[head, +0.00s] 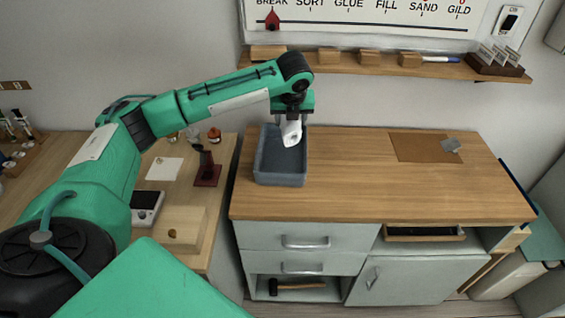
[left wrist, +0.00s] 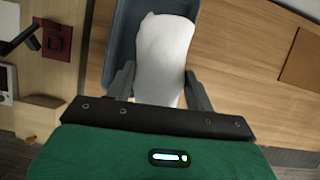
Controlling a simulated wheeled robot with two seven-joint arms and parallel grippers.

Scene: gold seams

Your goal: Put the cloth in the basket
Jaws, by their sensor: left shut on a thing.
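The white cloth (head: 291,133) hangs from my left gripper (head: 292,118), which is shut on it. The grey-blue basket (head: 280,180) stands at the left end of the wooden counter, and the cloth is over its right part in the head view. In the left wrist view the cloth (left wrist: 165,45) lies between the two fingers (left wrist: 157,85), with the basket (left wrist: 125,40) behind and to its left. I cannot tell how far the cloth is above the basket floor. My right gripper is not in view.
The wooden counter (head: 400,195) is mostly clear. A shelf (head: 380,68) with several blocks runs above. A lower bench on the left holds a dark red stand (head: 208,175) and a wooden box (head: 180,228).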

